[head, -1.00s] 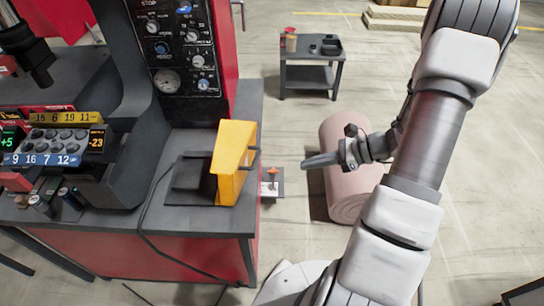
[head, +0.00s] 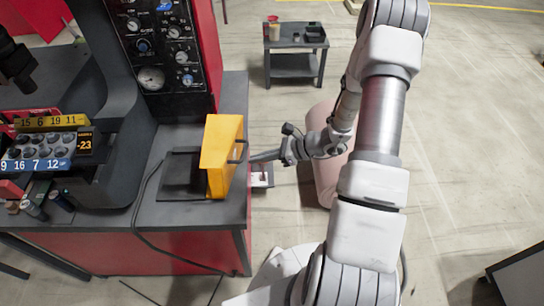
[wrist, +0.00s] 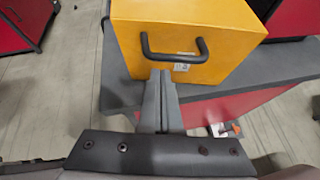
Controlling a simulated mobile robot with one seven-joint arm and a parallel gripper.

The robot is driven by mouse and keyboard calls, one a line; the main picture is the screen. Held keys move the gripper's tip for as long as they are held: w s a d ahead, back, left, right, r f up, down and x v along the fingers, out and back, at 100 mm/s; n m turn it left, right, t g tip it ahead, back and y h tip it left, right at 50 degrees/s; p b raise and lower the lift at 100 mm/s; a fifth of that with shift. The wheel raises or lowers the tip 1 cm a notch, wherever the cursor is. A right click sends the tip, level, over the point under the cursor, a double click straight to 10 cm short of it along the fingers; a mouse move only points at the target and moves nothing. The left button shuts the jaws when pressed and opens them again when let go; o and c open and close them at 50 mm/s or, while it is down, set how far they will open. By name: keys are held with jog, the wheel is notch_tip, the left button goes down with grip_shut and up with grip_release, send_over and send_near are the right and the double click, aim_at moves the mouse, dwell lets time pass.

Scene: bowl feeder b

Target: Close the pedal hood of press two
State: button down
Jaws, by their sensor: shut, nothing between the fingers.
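The yellow pedal hood (head: 220,147) stands upright at the right edge of the dark pedal base (head: 178,185) on the press table, with the base uncovered to its left. Its black handle (head: 238,152) is on the right face. In the wrist view the hood (wrist: 205,22) fills the top, and its handle (wrist: 175,54) bows towards me. My gripper (head: 254,159) is shut and empty, just right of the hood and close to the handle. In the wrist view the fingertips (wrist: 160,76) are just below the handle; I cannot tell whether they touch.
The black control panel (head: 160,50) and press frame rise behind the hood. A cable (head: 142,215) runs down the table's front. A block of buttons and displays (head: 45,145) is at left. A small cart (head: 293,66) stands farther back.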

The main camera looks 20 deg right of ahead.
jog(key=shift+w+a+r, duration=0.1)
jog(key=shift+w+a, duration=0.1)
jog(key=shift+a, duration=0.1)
jog(key=shift+r, duration=0.1)
